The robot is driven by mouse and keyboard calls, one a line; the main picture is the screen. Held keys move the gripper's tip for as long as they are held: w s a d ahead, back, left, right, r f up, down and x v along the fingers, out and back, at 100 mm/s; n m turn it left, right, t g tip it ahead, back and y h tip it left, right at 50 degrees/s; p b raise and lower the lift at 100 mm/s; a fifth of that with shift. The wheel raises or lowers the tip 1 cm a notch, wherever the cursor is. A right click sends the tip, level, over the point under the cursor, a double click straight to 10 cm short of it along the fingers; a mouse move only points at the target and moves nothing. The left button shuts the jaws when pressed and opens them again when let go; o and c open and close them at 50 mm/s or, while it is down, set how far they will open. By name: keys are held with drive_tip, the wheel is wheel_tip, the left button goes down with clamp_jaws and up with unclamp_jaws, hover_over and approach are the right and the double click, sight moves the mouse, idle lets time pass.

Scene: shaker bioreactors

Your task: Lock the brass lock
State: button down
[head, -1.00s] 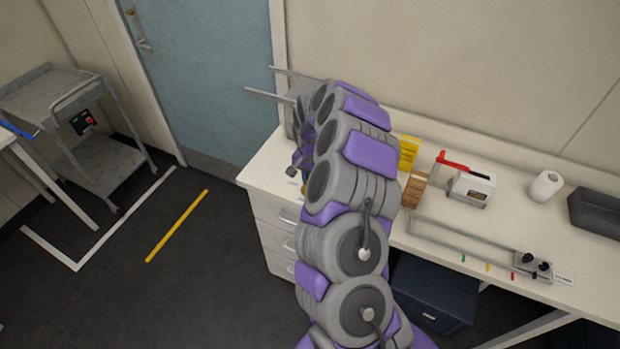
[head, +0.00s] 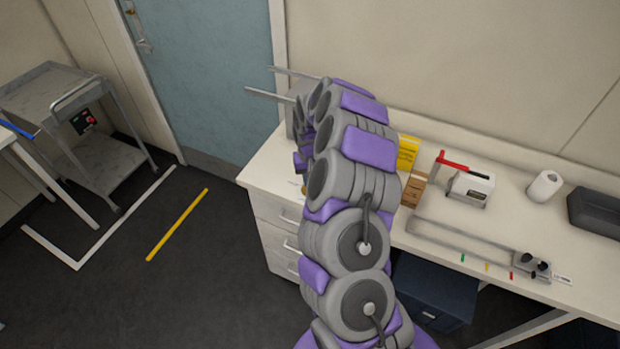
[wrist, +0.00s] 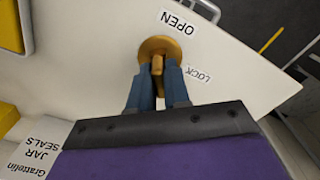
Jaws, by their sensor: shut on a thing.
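The brass lock (wrist: 158,46) is a round brass piece with a raised key-like tab, set on the white bench top in the wrist view. My gripper (wrist: 159,84) has its two blue fingers closed on either side of the tab. An "OPEN" label (wrist: 180,22) lies above and right of the lock, and a "LOCK" label (wrist: 198,73) lies to its right. The tab points down in the picture, toward my gripper, and not straight at either label. In the head view my arm hides most of the lock and the gripper.
A "JAR SEALS" box (wrist: 40,150) is at lower left in the wrist view.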

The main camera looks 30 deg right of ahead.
drive_tip(key=shift+s+f+n, duration=0.1)
drive_tip(key=shift+n, duration=1.1)
drive_tip(key=n, duration=0.3)
drive_tip(key=shift+n, duration=0.9)
drive_tip(key=n, duration=0.4)
drive_tip(key=shift+p, duration=0.3)
drive_tip(key=c, duration=1)
unclamp_jaws()
